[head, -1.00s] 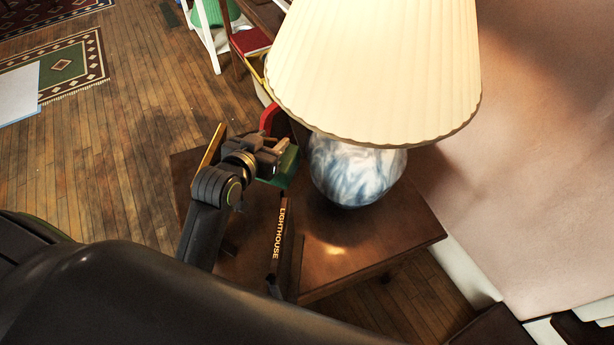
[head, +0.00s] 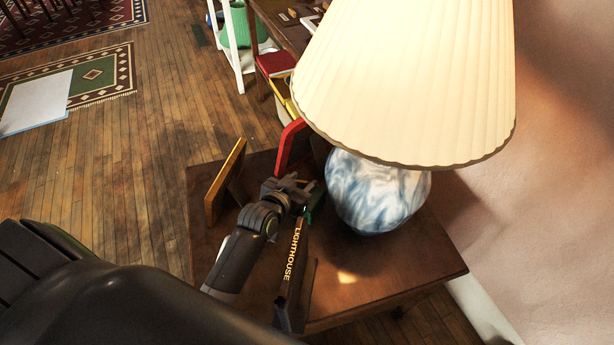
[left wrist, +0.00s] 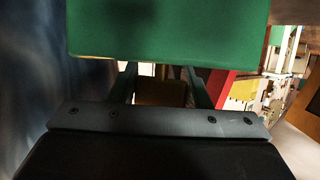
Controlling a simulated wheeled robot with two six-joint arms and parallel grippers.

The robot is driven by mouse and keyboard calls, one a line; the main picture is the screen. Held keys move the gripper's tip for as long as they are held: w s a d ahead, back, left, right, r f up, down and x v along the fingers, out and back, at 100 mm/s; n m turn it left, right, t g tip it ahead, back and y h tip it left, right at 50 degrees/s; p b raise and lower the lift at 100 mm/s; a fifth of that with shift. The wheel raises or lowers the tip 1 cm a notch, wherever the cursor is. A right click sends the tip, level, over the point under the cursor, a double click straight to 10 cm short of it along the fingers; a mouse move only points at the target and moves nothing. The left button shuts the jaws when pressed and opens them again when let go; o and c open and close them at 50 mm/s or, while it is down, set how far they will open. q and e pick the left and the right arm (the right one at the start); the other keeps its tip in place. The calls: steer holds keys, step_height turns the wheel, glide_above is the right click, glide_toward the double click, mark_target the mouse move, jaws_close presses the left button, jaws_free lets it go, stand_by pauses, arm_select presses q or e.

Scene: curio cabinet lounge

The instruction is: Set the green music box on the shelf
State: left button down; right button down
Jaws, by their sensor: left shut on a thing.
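The green music box (head: 315,203) shows in the head view only as a small green patch, mostly hidden by my left gripper (head: 297,188). In the left wrist view its plain green side (left wrist: 165,30) fills the top, between the fingers. My left gripper is shut on it, close to the left of the lamp base and over the small wooden table. I cannot tell whether the box touches the table top. No shelf can be made out for certain. My right gripper is not in view.
A lamp with a marbled blue base (head: 375,195) stands on the wooden table (head: 405,275). A gold-edged frame (head: 225,182), a red upright thing (head: 291,143) and a dark "LIGHTHOUSE" piece (head: 294,265) crowd around my gripper. The table's front right is clear.

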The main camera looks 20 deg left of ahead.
arm_select(q)
steer(key=x, duration=0.3)
steer(key=shift+w+r, duration=0.15)
steer(key=shift+w, duration=0.25)
steer(key=shift+f+b, duration=0.25)
steer(key=shift+b, duration=0.05)
steer(key=c, duration=0.8)
jaws_free()
steer(key=shift+s, duration=0.1)
steer(key=shift+o, duration=0.2)
steer(key=shift+r, duration=0.1)
